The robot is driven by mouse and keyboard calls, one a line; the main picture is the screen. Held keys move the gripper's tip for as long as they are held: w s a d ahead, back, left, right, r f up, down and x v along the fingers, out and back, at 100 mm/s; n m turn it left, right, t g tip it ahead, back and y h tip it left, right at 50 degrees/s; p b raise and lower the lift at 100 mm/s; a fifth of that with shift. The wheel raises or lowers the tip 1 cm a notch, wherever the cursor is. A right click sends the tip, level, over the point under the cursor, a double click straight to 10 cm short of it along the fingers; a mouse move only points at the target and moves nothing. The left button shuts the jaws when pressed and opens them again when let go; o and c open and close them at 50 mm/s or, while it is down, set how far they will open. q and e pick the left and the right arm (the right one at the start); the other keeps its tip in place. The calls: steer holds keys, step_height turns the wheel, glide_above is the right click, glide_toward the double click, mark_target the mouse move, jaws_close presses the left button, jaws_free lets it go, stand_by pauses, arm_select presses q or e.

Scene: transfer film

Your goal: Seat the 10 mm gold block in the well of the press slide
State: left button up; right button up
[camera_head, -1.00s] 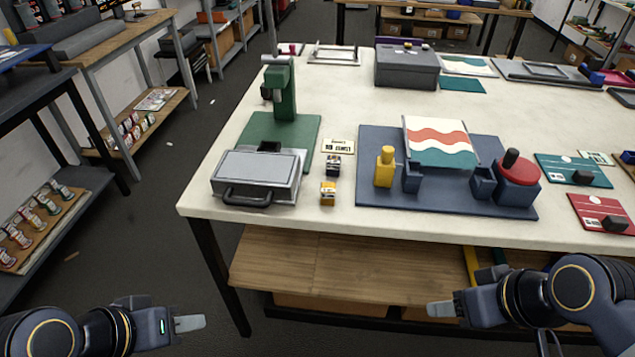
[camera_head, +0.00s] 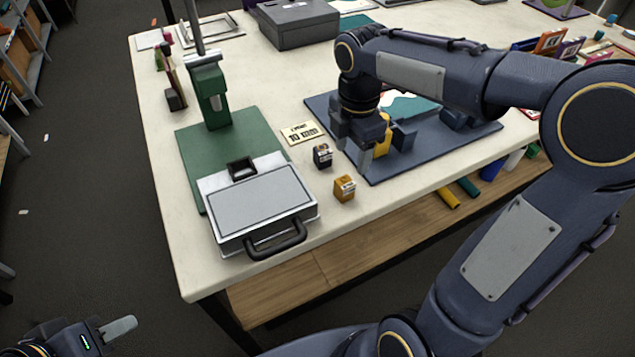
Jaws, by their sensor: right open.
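The gold block (camera_head: 344,189), with a white label on its top, stands on the white table right of the press slide (camera_head: 262,197). A dark block (camera_head: 322,155) stands just behind it. The slide is a grey plate with a black front handle; its dark well (camera_head: 241,168) is at the back, before the green press (camera_head: 211,95), and looks empty. My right gripper (camera_head: 353,150) is open, pointing down, behind and slightly right of the gold block, apart from it. My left gripper (camera_head: 118,328) is low at bottom left, away from the table; its jaw opening cannot be made out.
A card reading 10 mm (camera_head: 301,133) lies behind the dark block. A blue board (camera_head: 400,165) with a yellow piece (camera_head: 383,138) lies under and beside my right gripper. A grey box (camera_head: 298,22) stands at the back. The table's front edge is close to the gold block.

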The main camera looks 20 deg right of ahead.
mark_target(345, 182)
steer(key=shift+w+a+f, duration=0.1)
steer(key=shift+w+f, duration=0.05)
steer(key=shift+f, duration=0.25)
steer(key=f, duration=0.4)
steer(key=a+f, duration=0.1)
steer(key=f, duration=0.1)
steer(key=shift+s+f, duration=0.15)
steer(key=shift+s, duration=0.15)
steer(key=shift+d+f, duration=0.1)
steer(key=shift+f, duration=0.3)
steer(key=c, duration=1.2)
steer(key=shift+c, duration=0.3)
steer(key=shift+r, duration=0.2)
